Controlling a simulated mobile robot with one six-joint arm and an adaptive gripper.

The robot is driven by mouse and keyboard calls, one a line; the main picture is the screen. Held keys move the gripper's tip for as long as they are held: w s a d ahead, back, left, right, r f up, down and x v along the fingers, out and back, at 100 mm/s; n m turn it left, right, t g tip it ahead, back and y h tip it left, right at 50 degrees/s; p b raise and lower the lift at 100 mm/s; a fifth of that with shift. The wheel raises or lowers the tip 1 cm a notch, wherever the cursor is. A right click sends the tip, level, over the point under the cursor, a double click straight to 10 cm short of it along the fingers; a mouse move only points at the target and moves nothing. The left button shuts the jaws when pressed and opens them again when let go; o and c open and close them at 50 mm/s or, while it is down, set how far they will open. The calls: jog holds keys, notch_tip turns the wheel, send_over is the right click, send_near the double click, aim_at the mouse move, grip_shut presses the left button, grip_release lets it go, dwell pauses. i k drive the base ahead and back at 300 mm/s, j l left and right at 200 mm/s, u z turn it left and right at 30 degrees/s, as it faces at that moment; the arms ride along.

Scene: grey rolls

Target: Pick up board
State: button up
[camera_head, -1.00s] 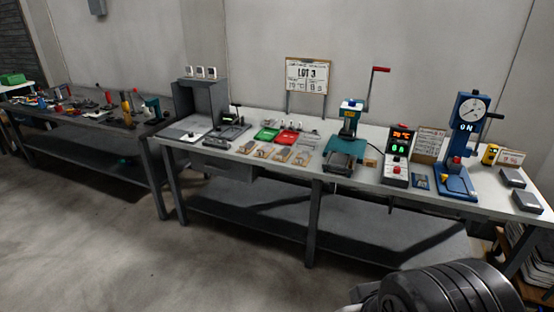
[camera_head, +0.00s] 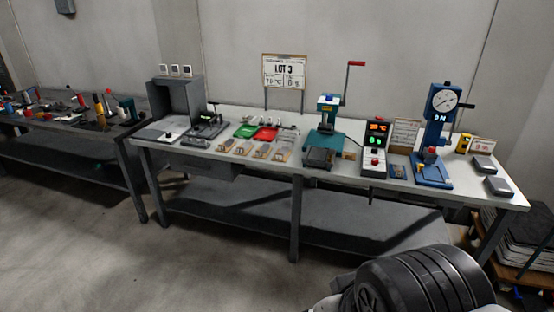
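I cannot tell which thing is the board. Several small flat pieces on tan bases lie in a row along the front of the bench, one of them a flat piece (camera_head: 263,151) near the middle. A printed sign board (camera_head: 284,71) stands upright at the back. My gripper is not in view; only a dark rounded part of my arm shows at the bottom right, well in front of the bench.
The long bench (camera_head: 340,178) carries a teal lever press (camera_head: 326,118), a display box (camera_head: 375,147), a blue dial press (camera_head: 436,137), a green tray (camera_head: 245,131) and a red tray (camera_head: 266,133). A second cluttered bench (camera_head: 65,137) stands left. The floor in front is clear.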

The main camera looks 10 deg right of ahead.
aim_at(244, 146)
jog(key=i, duration=0.8)
jog(key=i+u, duration=0.1)
jog(key=i, duration=0.7)
jog(key=i+l, duration=0.15)
jog(key=i, duration=0.6)
jog(key=i+l+u, duration=0.1)
jog(key=i, duration=0.7)
